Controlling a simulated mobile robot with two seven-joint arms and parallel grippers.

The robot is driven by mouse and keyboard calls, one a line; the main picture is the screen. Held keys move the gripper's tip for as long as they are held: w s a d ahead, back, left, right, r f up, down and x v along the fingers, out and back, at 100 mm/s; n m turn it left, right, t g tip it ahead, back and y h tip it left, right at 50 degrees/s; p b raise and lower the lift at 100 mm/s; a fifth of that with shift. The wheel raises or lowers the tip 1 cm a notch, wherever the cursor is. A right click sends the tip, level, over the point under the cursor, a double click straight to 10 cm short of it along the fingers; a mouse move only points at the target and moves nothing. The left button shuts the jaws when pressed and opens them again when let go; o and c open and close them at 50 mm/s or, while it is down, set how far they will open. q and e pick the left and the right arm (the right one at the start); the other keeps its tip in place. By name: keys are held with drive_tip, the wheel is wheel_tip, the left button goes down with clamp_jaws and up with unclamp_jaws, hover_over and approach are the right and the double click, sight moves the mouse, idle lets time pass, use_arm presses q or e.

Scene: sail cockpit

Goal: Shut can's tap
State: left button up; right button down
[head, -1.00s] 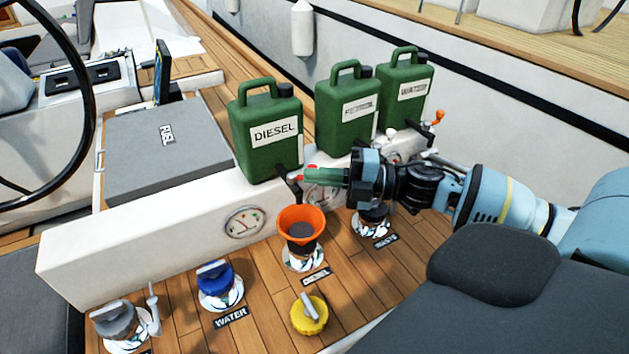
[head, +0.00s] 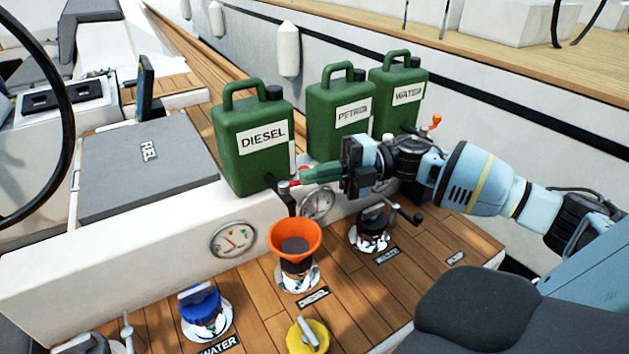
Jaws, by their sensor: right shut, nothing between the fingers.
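The green can labelled DIESEL (head: 254,152) stands upright on the white ledge. Its tap (head: 284,185), with a red part and a dark spout, sticks out low on its right front side, above the orange funnel (head: 294,240). The funnel sits in the deck filler by the DIESEL plate. My right gripper (head: 304,178) comes in from the right. Its green-padded fingers are shut, with their tips at the red part of the tap; I cannot tell whether they touch. My left gripper is not in view.
Cans labelled PETROL (head: 339,115) and WATER (head: 399,92) stand behind my right gripper. A yellow cap (head: 308,337) lies on the deck. Blue (head: 201,305) and dark (head: 372,226) caps sit on other fillers. A gauge (head: 233,240) is on the ledge's face.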

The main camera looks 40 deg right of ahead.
drive_tip(key=shift+w+d+b, duration=0.15)
drive_tip(key=shift+b, duration=0.15)
drive_tip(key=shift+w+d, duration=0.1)
idle(0.6)
drive_tip(key=s+a+r+p, duration=0.3)
drive_tip(key=s+a+r, duration=0.2)
drive_tip(key=s+a, duration=0.4)
drive_tip(key=s, duration=0.4)
drive_tip(key=shift+s, duration=0.15)
idle(0.9)
idle(0.6)
